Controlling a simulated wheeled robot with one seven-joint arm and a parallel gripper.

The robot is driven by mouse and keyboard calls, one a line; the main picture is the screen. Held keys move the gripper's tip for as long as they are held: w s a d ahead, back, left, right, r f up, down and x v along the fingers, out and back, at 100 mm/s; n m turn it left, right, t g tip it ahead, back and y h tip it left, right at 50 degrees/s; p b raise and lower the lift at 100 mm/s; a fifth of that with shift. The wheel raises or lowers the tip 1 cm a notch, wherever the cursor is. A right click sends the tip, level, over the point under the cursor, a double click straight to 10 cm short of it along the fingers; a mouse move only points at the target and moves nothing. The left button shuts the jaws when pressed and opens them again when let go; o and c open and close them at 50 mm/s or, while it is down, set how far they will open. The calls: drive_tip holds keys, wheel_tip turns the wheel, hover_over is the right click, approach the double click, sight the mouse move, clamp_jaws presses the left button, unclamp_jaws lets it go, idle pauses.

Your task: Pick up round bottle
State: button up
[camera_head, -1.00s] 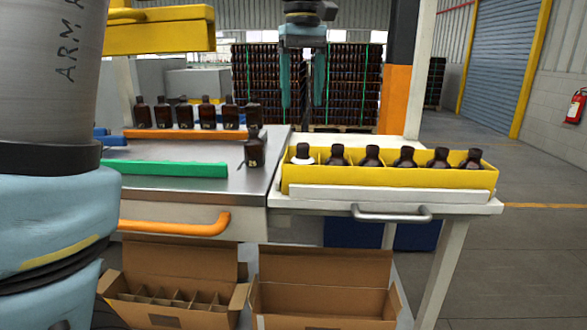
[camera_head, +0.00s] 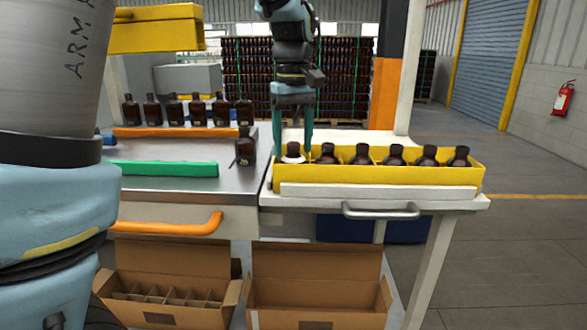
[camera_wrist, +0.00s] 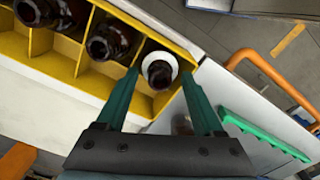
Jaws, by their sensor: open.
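Several dark amber bottles with round necks stand in a row in a yellow divided tray. The leftmost bottle (camera_head: 292,151) has a white ring around it below the neck. My gripper (camera_head: 293,146) points down over this bottle, open, with one finger on each side of its neck. In the wrist view, the same bottle (camera_wrist: 158,74) shows between the open fingertips of my gripper (camera_wrist: 160,76). The fingers look apart from the neck. Its lower body is hidden by the tray wall.
The yellow tray (camera_head: 400,175) sits on a white table (camera_head: 465,202). More amber bottles (camera_head: 197,110) stand on the metal bench at left, with one bottle (camera_head: 245,148) nearer the tray. A green bar (camera_head: 165,169) lies at the bench front. Open cardboard boxes (camera_head: 315,295) are below.

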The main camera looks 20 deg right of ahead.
clamp_jaws()
idle(0.4)
idle(0.9)
